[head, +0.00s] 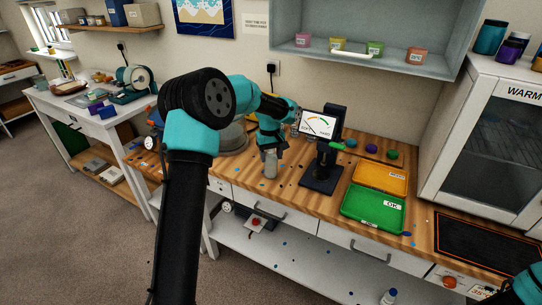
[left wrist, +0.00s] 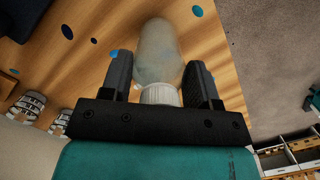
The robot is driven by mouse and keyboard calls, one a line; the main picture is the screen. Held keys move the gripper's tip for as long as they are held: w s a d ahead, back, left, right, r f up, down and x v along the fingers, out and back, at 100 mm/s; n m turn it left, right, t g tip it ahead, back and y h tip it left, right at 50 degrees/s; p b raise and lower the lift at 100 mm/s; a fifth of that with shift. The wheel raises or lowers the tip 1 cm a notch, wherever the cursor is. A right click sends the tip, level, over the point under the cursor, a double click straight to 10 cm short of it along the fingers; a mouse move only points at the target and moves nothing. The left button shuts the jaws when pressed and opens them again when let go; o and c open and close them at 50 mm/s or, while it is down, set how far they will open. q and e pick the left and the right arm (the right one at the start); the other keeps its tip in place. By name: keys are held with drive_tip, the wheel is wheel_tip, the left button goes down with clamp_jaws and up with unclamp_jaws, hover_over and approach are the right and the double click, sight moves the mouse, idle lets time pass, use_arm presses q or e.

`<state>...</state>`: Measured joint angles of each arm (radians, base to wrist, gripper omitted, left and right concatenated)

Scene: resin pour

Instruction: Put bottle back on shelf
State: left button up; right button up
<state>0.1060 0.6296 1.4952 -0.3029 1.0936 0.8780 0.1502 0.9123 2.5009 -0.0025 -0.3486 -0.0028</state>
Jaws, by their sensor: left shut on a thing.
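A pale, translucent bottle (head: 270,166) is upright at the bench's left part, below my left gripper (head: 268,148). In the left wrist view the bottle (left wrist: 158,48) lies between the two black fingers of the gripper (left wrist: 158,72), its white ribbed cap toward the palm. My left gripper is shut on it near the cap. I cannot tell whether its base touches the wood. A white lower shelf (head: 290,246) runs under the bench. A grey open wall shelf (head: 375,62) hangs above it. My right gripper is out of view.
The wooden bench holds a gauge display (head: 318,124), a black stand (head: 322,172), a green tray (head: 373,208) and an orange tray (head: 381,178). The wall shelf carries several small coloured jars. A warming cabinet (head: 495,140) is at right.

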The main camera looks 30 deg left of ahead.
use_arm(q)
drive_tip(key=shift+f, duration=0.2)
drive_tip(key=o, duration=1.1)
drive_tip(key=shift+r, duration=0.1)
drive_tip(key=r, duration=0.8)
drive_tip(key=w+a+r, duration=0.1)
drive_tip(key=r, duration=0.3)
